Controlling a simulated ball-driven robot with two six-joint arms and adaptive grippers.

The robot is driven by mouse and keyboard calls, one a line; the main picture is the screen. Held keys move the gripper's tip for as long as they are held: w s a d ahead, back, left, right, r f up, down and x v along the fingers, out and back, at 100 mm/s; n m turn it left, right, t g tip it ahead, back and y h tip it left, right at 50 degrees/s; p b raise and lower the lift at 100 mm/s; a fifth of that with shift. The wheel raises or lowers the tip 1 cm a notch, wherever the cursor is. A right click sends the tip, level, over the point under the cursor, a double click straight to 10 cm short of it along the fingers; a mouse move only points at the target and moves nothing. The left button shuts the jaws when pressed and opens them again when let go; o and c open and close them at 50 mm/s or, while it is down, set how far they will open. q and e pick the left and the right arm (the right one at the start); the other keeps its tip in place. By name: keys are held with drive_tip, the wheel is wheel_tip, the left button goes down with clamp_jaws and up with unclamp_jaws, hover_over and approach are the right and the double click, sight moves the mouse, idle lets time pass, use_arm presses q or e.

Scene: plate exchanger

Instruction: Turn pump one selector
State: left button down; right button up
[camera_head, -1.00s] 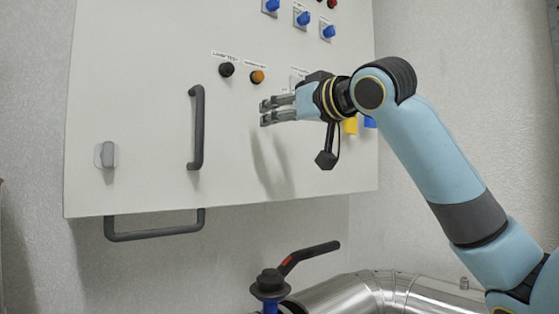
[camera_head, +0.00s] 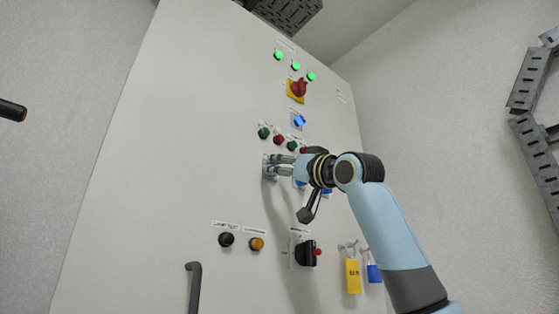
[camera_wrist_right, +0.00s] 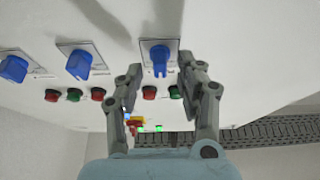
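My right gripper (camera_head: 270,168) is in front of the cabinet door, at the left end of a row of blue selectors. In the right wrist view, which shows the door upside down, the gripper (camera_wrist_right: 158,70) is open. Its fingers stand on either side of a blue selector (camera_wrist_right: 158,58) on a pale plate, with gaps visible. Contact cannot be told. Two more blue selectors, a middle one (camera_wrist_right: 78,65) and a far one (camera_wrist_right: 14,68), sit to the left there. Labels are too small to read. My left gripper is not in view.
The cabinet door (camera_head: 170,130) also bears red and green buttons, green lamps (camera_head: 296,66) and a red-yellow switch (camera_head: 298,89). Below are black (camera_head: 226,240) and orange (camera_head: 256,244) knobs, a black rotary switch (camera_head: 306,253) and a yellow padlock (camera_head: 353,276).

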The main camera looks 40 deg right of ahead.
drive_tip(key=shift+w+r, duration=0.15)
drive_tip(key=shift+w, duration=0.35)
drive_tip(key=shift+c, duration=0.4)
clamp_jaws()
